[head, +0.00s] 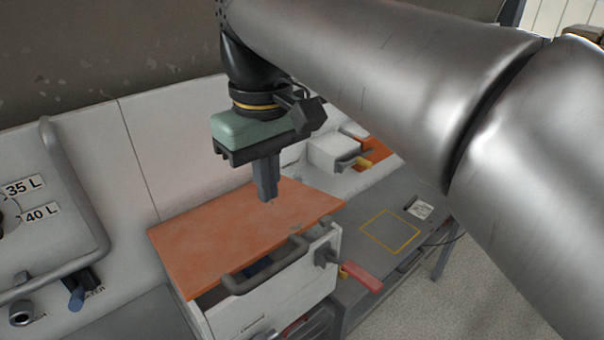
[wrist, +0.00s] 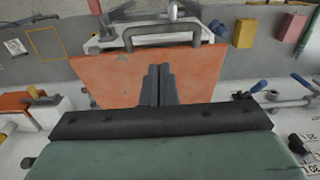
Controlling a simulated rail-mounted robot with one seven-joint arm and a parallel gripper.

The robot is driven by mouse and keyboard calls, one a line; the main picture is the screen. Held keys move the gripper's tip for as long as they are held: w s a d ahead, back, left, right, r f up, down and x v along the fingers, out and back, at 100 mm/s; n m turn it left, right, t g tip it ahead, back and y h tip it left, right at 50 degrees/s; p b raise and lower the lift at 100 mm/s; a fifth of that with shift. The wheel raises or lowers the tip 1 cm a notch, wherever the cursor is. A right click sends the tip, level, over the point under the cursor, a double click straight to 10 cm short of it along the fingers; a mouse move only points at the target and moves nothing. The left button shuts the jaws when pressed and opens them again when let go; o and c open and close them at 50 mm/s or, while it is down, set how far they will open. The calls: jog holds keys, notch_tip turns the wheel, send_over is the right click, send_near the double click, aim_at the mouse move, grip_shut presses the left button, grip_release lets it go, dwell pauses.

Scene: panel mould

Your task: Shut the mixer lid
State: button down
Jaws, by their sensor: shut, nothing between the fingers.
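The mixer lid appears to be the orange panel (head: 235,235) on top of a white box (head: 275,300) with a grey bar handle (head: 265,268) at its front. A dark gap with something blue shows under the lid's front edge, so it appears not flush with the box. The lid also shows in the wrist view (wrist: 110,80), with the handle (wrist: 162,32) beyond it. My gripper (head: 266,197) is shut and empty, pointing down over the lid's right part. In the wrist view its fingers (wrist: 160,72) overlap the lid. I cannot tell whether the fingertips touch it.
A red lever (head: 362,277) sticks out right of the box. A grey surface with a yellow square outline (head: 390,231) is clear further right. A smaller white box (head: 335,150) stands behind. At left are a grey pipe (head: 75,190) and a blue-handled valve (head: 78,298).

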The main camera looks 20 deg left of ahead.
jog(key=r, duration=0.1)
jog(key=p, duration=0.1)
send_near(275, 265)
jog(key=shift+h, duration=0.4)
notch_tip(275, 265, down, 7)
jog(key=shift+a+r, duration=0.1)
jog(key=shift+a, duration=0.05)
